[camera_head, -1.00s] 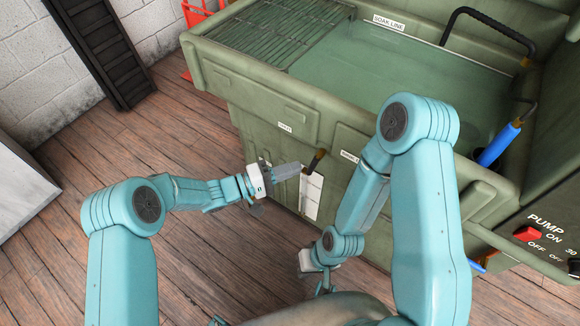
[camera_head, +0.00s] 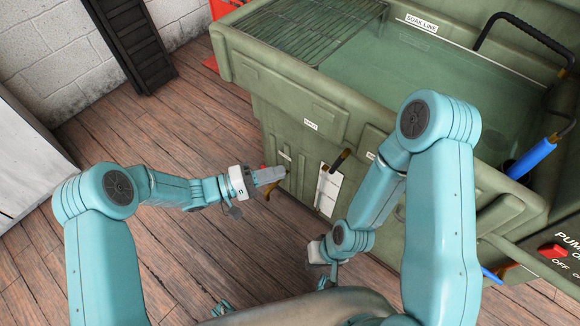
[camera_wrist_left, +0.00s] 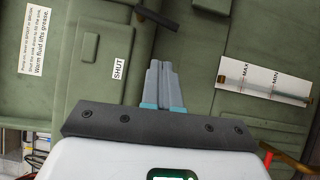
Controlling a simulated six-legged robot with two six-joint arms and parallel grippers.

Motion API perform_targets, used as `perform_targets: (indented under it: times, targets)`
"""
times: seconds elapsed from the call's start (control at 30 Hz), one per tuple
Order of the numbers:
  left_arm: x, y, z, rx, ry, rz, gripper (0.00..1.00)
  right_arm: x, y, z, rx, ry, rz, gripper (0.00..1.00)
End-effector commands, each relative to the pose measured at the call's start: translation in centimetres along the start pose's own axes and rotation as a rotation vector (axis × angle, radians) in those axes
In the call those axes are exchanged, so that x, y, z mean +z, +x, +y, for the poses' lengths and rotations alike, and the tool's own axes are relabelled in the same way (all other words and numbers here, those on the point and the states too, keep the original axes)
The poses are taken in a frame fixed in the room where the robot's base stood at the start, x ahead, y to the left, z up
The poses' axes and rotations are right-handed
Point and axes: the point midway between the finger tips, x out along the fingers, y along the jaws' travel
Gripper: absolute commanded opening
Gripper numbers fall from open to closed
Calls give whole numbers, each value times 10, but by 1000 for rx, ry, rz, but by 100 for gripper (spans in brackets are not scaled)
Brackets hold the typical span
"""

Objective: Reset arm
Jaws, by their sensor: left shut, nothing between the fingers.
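My left gripper (camera_head: 284,173) reaches in from the left in the head view, in front of the green wash tank's side. Its grey fingers are together with nothing between them; they also show closed in the left wrist view (camera_wrist_left: 161,70), pointing at the tank's green panel (camera_wrist_left: 195,45). My right arm (camera_head: 440,190) comes down on the right in the head view and folds back toward the bottom. The right gripper (camera_head: 325,280) is small and partly hidden near the bottom centre, and its fingers cannot be made out clearly.
The green tank (camera_head: 300,100) holds liquid, with a wire rack (camera_head: 320,30) at its left. A dark-handled lever (camera_head: 340,160) and a white MAX/MIN gauge plate (camera_head: 327,192) are on its side. A blue-handled brush (camera_head: 530,158) stands at right. Wooden floor (camera_head: 150,130) is clear at left.

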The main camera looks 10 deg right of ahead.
Motion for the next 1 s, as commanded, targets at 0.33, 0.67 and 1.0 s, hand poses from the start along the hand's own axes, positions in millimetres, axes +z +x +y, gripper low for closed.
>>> perform_targets:
  times: [0.33, 0.67, 1.0]
  targets:
    - [-2, -13, 1, 0, 0, 0, 0, 0, 0, 0, 0, 0, 0, 0]
    - [-2, -13, 1, 0, 0, 0, 0, 0, 0, 0, 0, 0, 0, 0]
    - [-25, -66, 1, -51, -155, 380, 0, 0, 0, 0, 0, 0, 0, 0]
